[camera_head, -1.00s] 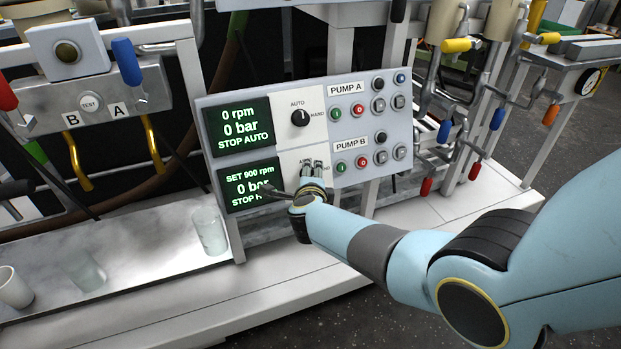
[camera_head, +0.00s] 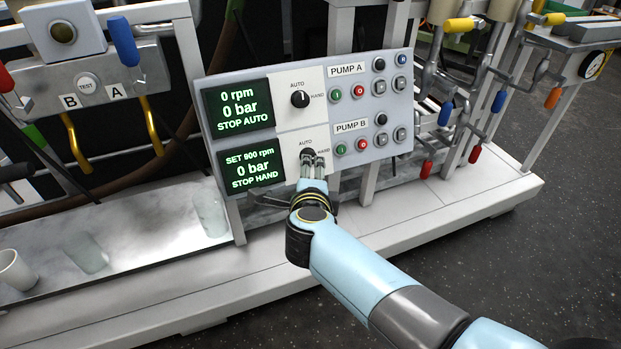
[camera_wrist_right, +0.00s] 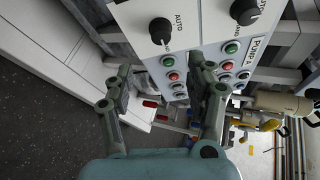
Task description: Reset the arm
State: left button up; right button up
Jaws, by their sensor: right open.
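My right gripper (camera_head: 313,162) is in front of the pump B half of the control panel (camera_head: 300,117), with its fingers apart. It partly hides the pump B selector knob (camera_head: 305,154). In the right wrist view, the right gripper (camera_wrist_right: 161,70) is open with nothing between its fingers. The pump B knob (camera_wrist_right: 160,31) shows beyond the fingertips there, clear of them, and the pump A knob (camera_wrist_right: 244,12) is further right. The lower screen (camera_head: 249,167) reads SET 900 rpm, 0 bar, STOP HAND. The upper screen (camera_head: 238,105) reads 0 rpm, 0 bar, STOP AUTO. My left gripper is not in view.
Valves with coloured handles (camera_head: 500,101) are at right. The dark floor (camera_head: 530,270) at lower right is open.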

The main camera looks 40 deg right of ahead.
jog(key=shift+s+a+r, duration=0.15)
jog(key=shift+s+a, duration=0.05)
jog(key=shift+s, duration=0.1)
dwell(0.4)
jog(key=s+f+n+g+y, duration=0.2)
jog(key=s+f+n+y, duration=0.3)
jog(key=s+f+n, duration=1.3)
jog(key=s+f+n+g, duration=0.3)
jog(key=s+f, duration=0.2)
jog(key=s, duration=0.5)
jog(key=s+d+f+n+g+y, duration=0.1)
jog(key=s+f+n+g, duration=0.1)
jog(key=s, duration=0.8)
jog(key=s+f+n+g+y, duration=0.1)
jog(key=s+f+n+g, duration=0.2)
jog(key=s+f, duration=0.4)
jog(key=s, duration=0.3)
jog(key=shift+d+f+n+g, duration=0.25)
jog(key=shift+f+n+g, duration=0.05)
jog(key=shift+g, duration=0.1)
